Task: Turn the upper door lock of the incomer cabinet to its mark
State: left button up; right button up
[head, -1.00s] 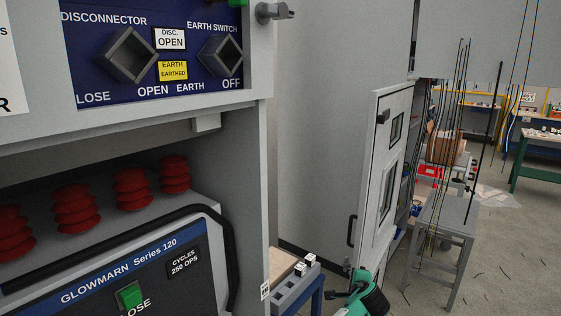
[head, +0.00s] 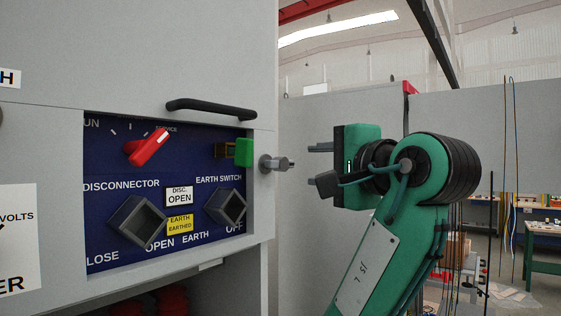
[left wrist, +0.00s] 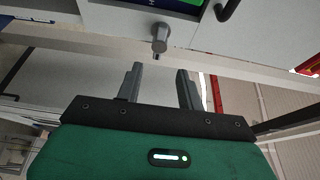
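The door lock (head: 276,163) is a grey round barrel with a narrow stub, sticking out at the right edge of the grey incomer cabinet (head: 180,55). I cannot read its mark. My left gripper (head: 314,165) is just right of the lock, its two grey fingers apart and pointing at it. In the left wrist view the lock (left wrist: 160,38) is ahead of and between the open fingertips of my left gripper (left wrist: 158,72), with a gap and nothing held. My right gripper is not in view.
A blue panel (head: 105,160) carries a red selector (head: 147,147), a green block (head: 244,152) close to the lock, and two square sockets. A black handle (head: 222,107) is above. Benches (head: 541,228) and hanging wires stand at the far right.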

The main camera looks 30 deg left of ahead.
aim_at(283, 165)
pick_arm(q)
jog(key=p+x, duration=0.6)
jog(key=x, duration=0.6)
jog(key=shift+r, duration=0.1)
jog(key=shift+p+x, duration=0.55)
jog(key=shift+x, duration=0.25)
grip_shut()
